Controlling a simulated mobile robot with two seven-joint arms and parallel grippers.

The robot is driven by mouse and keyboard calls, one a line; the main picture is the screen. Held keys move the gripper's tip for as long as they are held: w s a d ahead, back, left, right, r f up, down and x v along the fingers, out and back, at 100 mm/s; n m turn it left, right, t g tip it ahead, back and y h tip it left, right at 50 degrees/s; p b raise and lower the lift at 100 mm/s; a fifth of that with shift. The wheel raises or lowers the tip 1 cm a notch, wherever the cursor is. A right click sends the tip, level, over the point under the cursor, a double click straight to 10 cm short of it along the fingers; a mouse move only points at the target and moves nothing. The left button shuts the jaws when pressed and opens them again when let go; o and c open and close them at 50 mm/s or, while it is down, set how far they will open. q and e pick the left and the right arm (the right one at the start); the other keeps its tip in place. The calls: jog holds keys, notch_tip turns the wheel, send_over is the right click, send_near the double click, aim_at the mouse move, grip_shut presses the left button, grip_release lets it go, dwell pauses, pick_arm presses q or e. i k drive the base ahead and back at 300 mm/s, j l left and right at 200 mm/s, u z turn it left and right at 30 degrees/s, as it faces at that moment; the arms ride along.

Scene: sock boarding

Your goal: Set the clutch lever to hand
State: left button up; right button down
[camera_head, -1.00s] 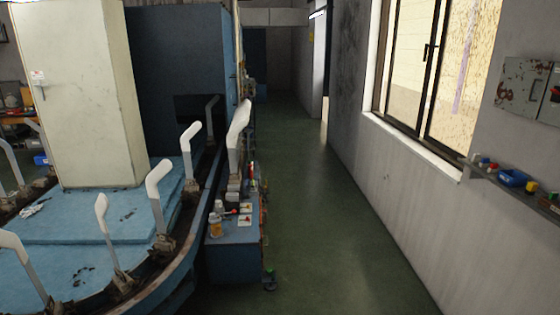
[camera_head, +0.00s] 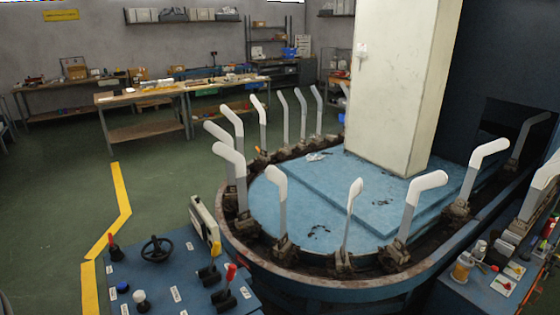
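A blue control console (camera_head: 185,262) stands at the lower left of the head view. On it are a red-tipped lever (camera_head: 112,246), a lever with a yellow tip (camera_head: 214,252), another with a red tip (camera_head: 230,275) and a white-knobbed control (camera_head: 140,299). A second blue console (camera_head: 462,294) at the lower right carries a small red-ended lever (camera_head: 490,267). The labels are too small to read, so I cannot tell which one is the clutch lever or how it is set. Neither of my grippers is in view.
A boarding machine with a blue deck (camera_head: 325,200) and several upright white sock forms (camera_head: 277,185) stands between the consoles. A pale column (camera_head: 395,90) rises from it. Workbenches (camera_head: 150,128) line the back. Green floor with a yellow line (camera_head: 122,195) is open at left.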

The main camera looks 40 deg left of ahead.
aim_at(216, 245)
jog(key=i+u, duration=0.15)
jog(key=u, duration=0.25)
jog(key=i+l+u, duration=0.1)
jog(key=u, duration=0.25)
jog(key=i+l+u, duration=0.1)
jog(key=u, duration=0.3)
jog(key=l+u, duration=0.25)
jog(key=u, duration=0.15)
jog(key=i+l+u, duration=0.2)
jog(key=u, duration=0.15)
jog(key=i+l+u, duration=0.1)
jog(key=l+u, duration=0.3)
jog(key=i+l+u, duration=0.15)
jog(key=u, duration=0.2)
jog(key=l+u, duration=0.1)
jog(key=i+j, duration=0.35)
